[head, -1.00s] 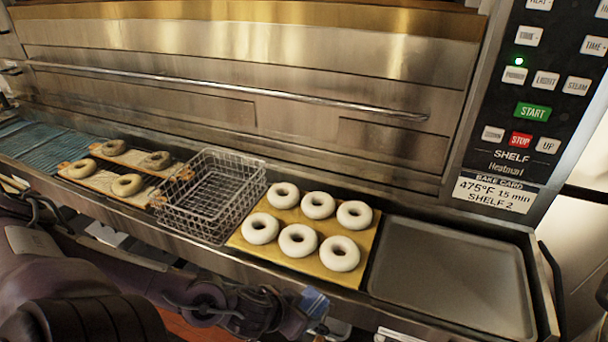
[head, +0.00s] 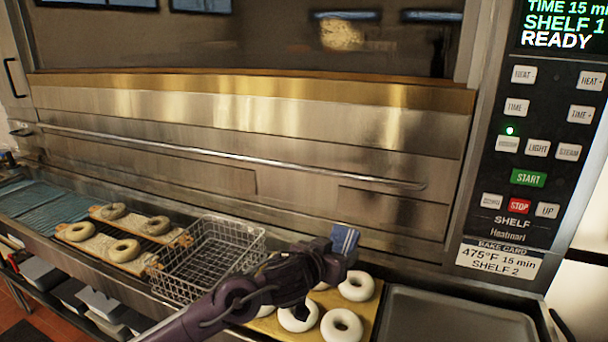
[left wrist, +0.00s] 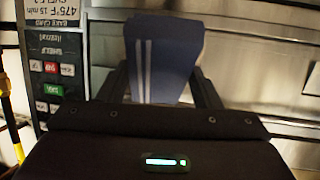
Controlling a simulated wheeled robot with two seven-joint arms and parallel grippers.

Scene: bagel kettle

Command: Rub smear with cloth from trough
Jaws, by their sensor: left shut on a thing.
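A blue cloth (head: 344,238) with pale stripes is held in my left gripper (head: 338,256), which is shut on it. The gripper and cloth are above the bagel board, in front of the lower steel front of the oven (head: 300,190). In the left wrist view the folded cloth (left wrist: 170,60) stands up between the fingers, with the oven's control panel upside down at left. A dull dark patch (head: 395,125) shows on the steel right of centre; I cannot tell whether it is the smear or a reflection. My right gripper is out of view.
White bagels (head: 355,286) lie on a yellow board (head: 372,318), partly hidden by my left arm. A wire basket (head: 205,262) and boards with bagels (head: 125,250) stand left; an empty grey tray (head: 450,318) is right. A long handle bar (head: 230,155) crosses the oven front.

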